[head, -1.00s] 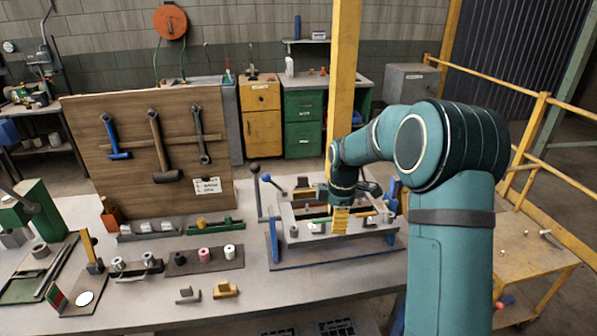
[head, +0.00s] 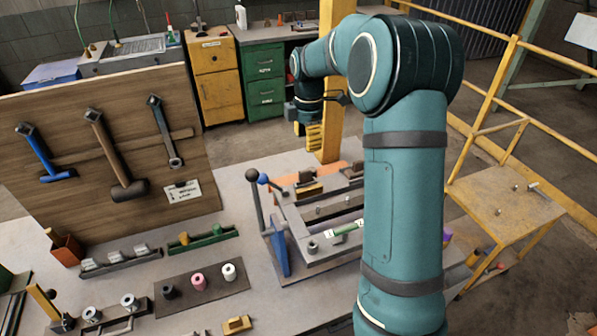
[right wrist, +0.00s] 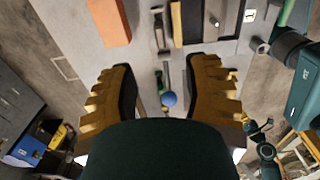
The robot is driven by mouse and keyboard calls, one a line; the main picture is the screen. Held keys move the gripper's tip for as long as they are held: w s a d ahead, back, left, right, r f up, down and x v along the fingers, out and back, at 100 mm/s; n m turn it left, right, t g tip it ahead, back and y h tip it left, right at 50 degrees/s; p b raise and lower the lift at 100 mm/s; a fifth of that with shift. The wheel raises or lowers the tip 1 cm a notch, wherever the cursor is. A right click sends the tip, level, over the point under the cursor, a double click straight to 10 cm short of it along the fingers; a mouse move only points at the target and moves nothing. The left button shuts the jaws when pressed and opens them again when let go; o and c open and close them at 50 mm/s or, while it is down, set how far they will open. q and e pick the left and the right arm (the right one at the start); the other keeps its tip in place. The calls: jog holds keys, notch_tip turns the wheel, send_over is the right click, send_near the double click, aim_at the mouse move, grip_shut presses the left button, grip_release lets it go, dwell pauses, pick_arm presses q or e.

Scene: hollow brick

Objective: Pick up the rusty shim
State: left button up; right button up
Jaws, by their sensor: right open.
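A flat orange-brown strip (head: 325,168), which looks like the rusty shim, lies at the back edge of the workbench, behind the grey fixture. In the right wrist view an orange-brown slab (right wrist: 108,22), seemingly the same piece, lies at the top left, beyond the left finger. My right gripper (head: 313,143) is raised behind the bench's back edge, beside the yellow post, and points down. In the right wrist view its yellow ribbed fingers (right wrist: 162,65) stand wide apart with nothing between them, clear of the slab. My left gripper is not in view.
The grey fixture (head: 300,236) has upright levers with dark and blue knobs at its left. The yellow post (head: 332,85) rises beside my right gripper. A wooden tool board (head: 100,150) stands at left. Several spools sit on a dark plate (head: 205,292). A yellow cart (head: 505,195) stands at right.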

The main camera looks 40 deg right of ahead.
send_over(305, 180)
jog(key=f, duration=0.5)
jog(key=d+f, duration=0.1)
jog(key=f, duration=0.1)
jog(key=shift+w+f, duration=0.1)
jog(key=shift+f, duration=0.15)
jog(key=shift+w+a+f, duration=0.1)
jog(key=shift+f, duration=1.25)
jog(key=shift+w+a+f, duration=0.1)
jog(key=shift+f, duration=1.2)
jog(key=shift+c, duration=0.4)
grip_shut()
